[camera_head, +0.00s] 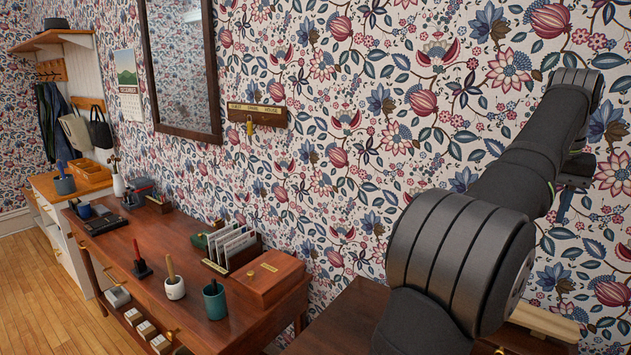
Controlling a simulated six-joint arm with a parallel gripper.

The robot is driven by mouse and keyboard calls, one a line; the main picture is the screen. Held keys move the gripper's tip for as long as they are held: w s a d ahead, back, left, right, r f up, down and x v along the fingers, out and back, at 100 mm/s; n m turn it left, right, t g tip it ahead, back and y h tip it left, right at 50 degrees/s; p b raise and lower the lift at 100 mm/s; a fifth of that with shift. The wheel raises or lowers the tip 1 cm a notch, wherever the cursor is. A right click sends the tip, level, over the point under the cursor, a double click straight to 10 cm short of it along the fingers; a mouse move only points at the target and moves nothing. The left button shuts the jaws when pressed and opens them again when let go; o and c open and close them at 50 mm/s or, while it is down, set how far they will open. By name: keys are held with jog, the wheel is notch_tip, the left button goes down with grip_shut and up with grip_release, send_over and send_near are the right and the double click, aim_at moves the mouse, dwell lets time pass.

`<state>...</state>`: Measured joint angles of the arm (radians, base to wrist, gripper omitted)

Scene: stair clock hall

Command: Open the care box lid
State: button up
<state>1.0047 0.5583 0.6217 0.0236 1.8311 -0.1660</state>
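A reddish-brown wooden box (266,283) with a small brass plate on its lid stands at the right end of the wooden desk (205,318). It looks like the care box, but the plate is too small to read. Its lid is down and the box looks shut. My arm fills the right side of the view, well to the right of the box and apart from it. What seems to be part of my gripper (563,206) shows beyond the arm, near the wallpapered wall. Its fingers cannot be made out.
A letter rack (232,246) with cards stands just behind the box. A teal cup (214,299) and a white pot (174,288) stand left of it. A key rack (257,114) and a mirror (180,65) hang above. A lower dark wooden surface (335,322) lies right of the desk.

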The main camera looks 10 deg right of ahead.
notch_tip(320, 180, down, 12)
jog(key=w+d, duration=0.1)
jog(key=shift+r, duration=0.2)
jog(key=shift+r, duration=0.1)
notch_tip(320, 180, up, 17)
jog(key=s+a, duration=0.2)
notch_tip(320, 180, down, 16)
jog(key=w+d, duration=0.2)
jog(key=s+a+f, duration=0.6)
jog(key=s+a, duration=0.1)
jog(key=shift+a, duration=0.25)
dwell(0.9)
jog(key=shift+f, duration=0.1)
jog(key=shift+c, duration=0.4)
